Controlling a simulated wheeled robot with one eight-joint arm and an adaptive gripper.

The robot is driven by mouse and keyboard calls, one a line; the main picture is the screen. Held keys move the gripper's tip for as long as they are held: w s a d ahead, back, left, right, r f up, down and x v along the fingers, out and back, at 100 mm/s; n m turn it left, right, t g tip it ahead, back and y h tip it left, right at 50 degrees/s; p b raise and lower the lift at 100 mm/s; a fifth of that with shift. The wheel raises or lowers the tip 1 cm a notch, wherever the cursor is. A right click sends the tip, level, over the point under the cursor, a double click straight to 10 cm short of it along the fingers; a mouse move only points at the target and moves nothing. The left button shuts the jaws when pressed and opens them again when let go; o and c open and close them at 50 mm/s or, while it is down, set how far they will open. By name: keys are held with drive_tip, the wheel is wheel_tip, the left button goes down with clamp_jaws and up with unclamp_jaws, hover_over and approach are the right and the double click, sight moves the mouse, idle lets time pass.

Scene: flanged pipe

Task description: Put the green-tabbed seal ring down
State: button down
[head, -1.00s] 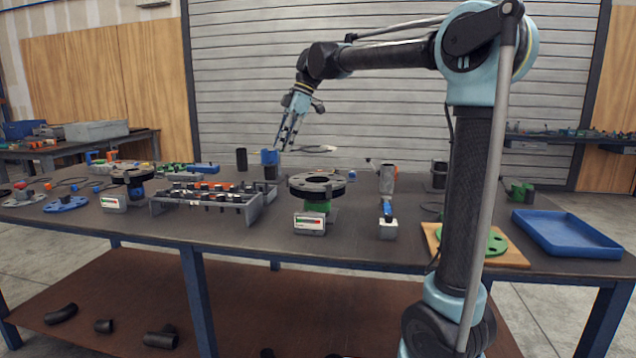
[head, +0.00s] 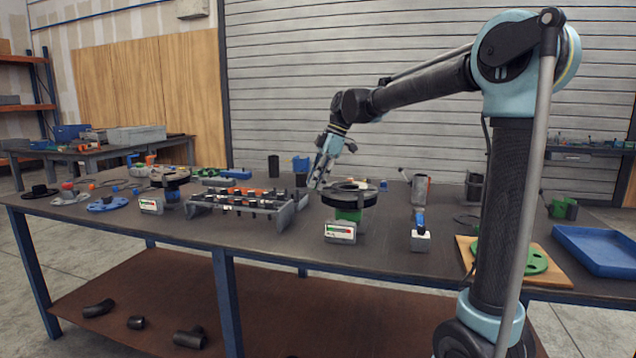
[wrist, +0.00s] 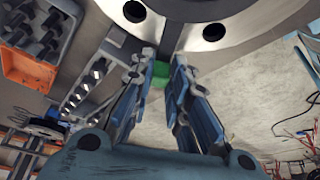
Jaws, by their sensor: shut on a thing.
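My gripper (head: 317,183) is beside the left edge of a dark round flange (head: 349,193) on a green base (head: 348,214), near the middle of the bench. In the wrist view its fingertips (wrist: 165,58) are shut on the green tab (wrist: 160,74) of the seal ring. The flange face with bolt holes (wrist: 205,30) shows at the top of the wrist view, just beyond the fingertips. The ring itself is hard to make out against the flange; I cannot tell whether it touches the face.
A small grey box with a display (head: 340,231) stands in front of the flange. A grey rack of fittings (head: 240,203) is to the left. A blue-handled tool (head: 420,232), a green disc on a board (head: 520,258) and a blue tray (head: 598,252) are to the right.

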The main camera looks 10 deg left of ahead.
drive_tip(key=shift+f, duration=0.25)
drive_tip(key=c, duration=1.5)
unclamp_jaws()
drive_tip(key=shift+c, duration=0.2)
